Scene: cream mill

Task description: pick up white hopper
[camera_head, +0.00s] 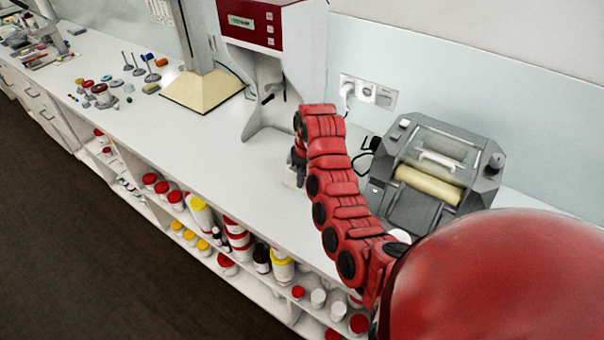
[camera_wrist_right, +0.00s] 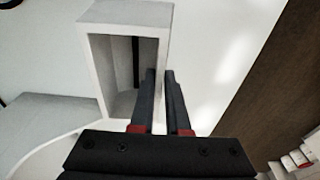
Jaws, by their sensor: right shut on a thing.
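The white hopper (camera_wrist_right: 97,52) is an open box-like piece with a dark inside, seen in the right wrist view. My right gripper (camera_wrist_right: 161,74) is shut on its right wall, with one finger inside the opening and one outside. In the head view my right gripper (camera_head: 298,158) is low over the counter in front of the red and white machine, mostly hidden by my red arm. The hopper is hard to make out there. My left gripper is not in view.
The red and white machine (camera_head: 266,25) stands on the white counter (camera_head: 200,135) behind my gripper. A grey roller mill (camera_head: 432,170) stands to the right. Shelves below hold several jars (camera_head: 237,236).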

